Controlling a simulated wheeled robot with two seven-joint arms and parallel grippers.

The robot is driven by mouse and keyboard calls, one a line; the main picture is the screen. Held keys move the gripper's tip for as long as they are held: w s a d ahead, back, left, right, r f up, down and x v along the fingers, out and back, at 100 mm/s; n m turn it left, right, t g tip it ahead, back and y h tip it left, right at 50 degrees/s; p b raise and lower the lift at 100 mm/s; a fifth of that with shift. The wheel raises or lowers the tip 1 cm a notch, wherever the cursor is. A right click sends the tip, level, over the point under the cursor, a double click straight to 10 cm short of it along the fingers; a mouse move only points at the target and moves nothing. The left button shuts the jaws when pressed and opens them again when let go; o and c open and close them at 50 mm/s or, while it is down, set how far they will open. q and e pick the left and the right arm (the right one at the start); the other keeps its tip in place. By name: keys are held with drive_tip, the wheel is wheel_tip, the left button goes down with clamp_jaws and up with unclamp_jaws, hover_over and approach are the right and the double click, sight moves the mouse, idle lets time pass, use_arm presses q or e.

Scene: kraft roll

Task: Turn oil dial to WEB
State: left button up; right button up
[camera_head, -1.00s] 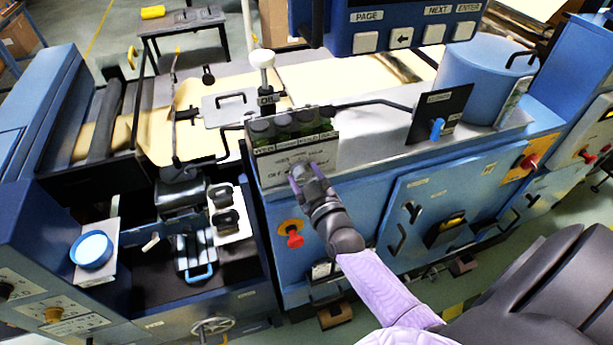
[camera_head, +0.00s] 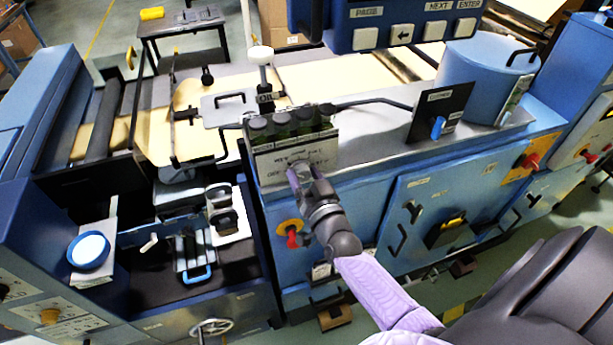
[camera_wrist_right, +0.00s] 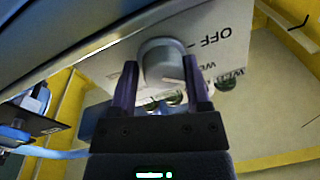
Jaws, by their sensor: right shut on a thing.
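The oil dial (camera_wrist_right: 163,60) is a grey round knob on a pale label plate, which also shows in the head view (camera_head: 268,170). In the right wrist view the plate reads OFF beside the dial, with WEB lettering lower down to the right. A light mark shows near the dial's lower edge, but I cannot tell exactly which word it points at. My right gripper (camera_wrist_right: 161,80) is shut on the dial, one finger on each side. In the head view my right gripper (camera_head: 298,174) covers the dial. My left gripper is in neither view.
Several dark-capped bottles (camera_head: 290,122) stand just above the plate. A dark panel with a blue knob (camera_head: 438,127) stands to the right. A blue tank (camera_head: 485,80) is beyond it.

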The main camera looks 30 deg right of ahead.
drive_tip(key=shift+m, duration=0.3)
drive_tip(key=o, duration=0.9)
drive_tip(key=shift+a, duration=0.1)
drive_tip(key=shift+o, duration=1.4)
drive_tip(key=shift+a, duration=0.15)
drive_tip(key=shift+s, duration=0.15)
drive_tip(key=s+a, duration=0.1)
drive_tip(key=s, duration=0.8)
drive_tip(key=shift+s+a+f+b, duration=0.2)
drive_tip(key=shift+a+f+b, duration=0.05)
drive_tip(key=shift+f+b, duration=0.1)
